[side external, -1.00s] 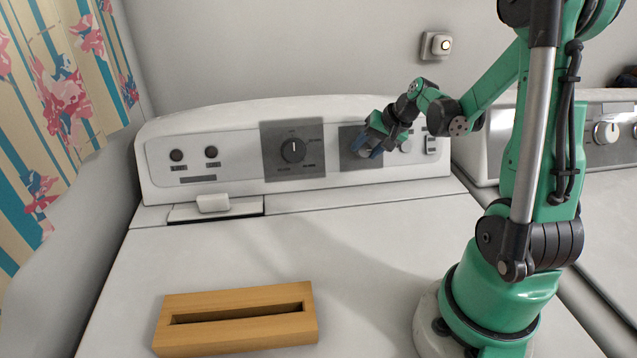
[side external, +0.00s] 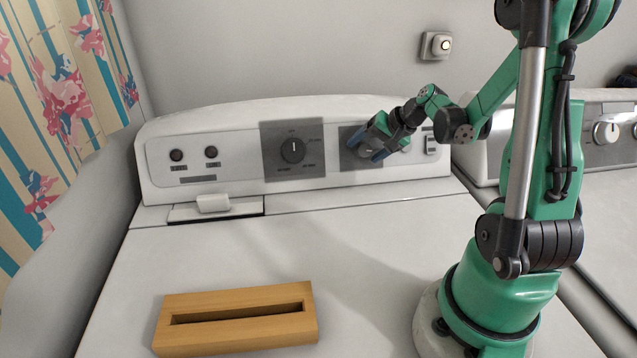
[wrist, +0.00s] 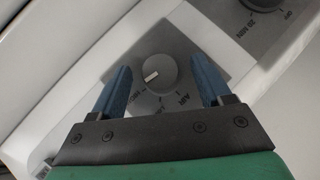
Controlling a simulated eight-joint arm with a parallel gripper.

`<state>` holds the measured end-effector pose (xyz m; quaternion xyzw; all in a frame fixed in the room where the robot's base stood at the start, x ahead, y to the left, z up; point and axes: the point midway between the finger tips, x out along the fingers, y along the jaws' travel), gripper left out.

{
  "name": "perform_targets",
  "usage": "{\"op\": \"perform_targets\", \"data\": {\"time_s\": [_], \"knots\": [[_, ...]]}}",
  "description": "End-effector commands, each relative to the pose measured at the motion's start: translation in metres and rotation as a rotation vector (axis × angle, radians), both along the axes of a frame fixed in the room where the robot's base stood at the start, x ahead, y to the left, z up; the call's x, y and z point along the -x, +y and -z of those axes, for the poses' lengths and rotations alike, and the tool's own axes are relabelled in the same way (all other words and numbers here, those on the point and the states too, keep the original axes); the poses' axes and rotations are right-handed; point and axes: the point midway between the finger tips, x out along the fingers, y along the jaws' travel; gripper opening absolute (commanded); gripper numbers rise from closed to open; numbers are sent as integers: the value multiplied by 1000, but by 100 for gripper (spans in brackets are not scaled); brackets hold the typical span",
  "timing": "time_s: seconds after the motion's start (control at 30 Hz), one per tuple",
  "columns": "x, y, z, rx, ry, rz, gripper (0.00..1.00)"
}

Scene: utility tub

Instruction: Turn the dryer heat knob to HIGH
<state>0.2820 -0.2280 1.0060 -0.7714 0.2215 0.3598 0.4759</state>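The heat knob (wrist: 160,72) is a round grey dial on a dark grey square plate (wrist: 163,38). Its white pointer mark points left and slightly down in the wrist view. Small labels sit below it in that view, with AIR towards the right and others too blurred to read surely. My gripper (wrist: 160,64) is open, one blue finger on each side of the knob with gaps visible. In the side view my gripper (side external: 367,146) is at the right-hand plate (side external: 347,160) on the dryer's panel and hides much of the knob.
A larger black timer knob (side external: 293,150) sits on a plate to the left. Two small black knobs (side external: 211,152) are farther left. A wooden slotted block (side external: 235,335) lies on the white dryer top (side external: 250,255), which is otherwise largely clear.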

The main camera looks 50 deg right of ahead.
Motion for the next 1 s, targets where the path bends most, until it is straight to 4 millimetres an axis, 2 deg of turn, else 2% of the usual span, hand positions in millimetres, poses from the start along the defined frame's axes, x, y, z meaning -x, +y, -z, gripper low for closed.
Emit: {"op": "perform_targets", "data": {"time_s": [0.37, 0.8, 1.0], "knots": [[2, 0, -3, 0, 1, 0, 74], [33, 0, -39, 0, 0, 2, 74], [36, 0, -43, 0, 0, 0, 74]]}}
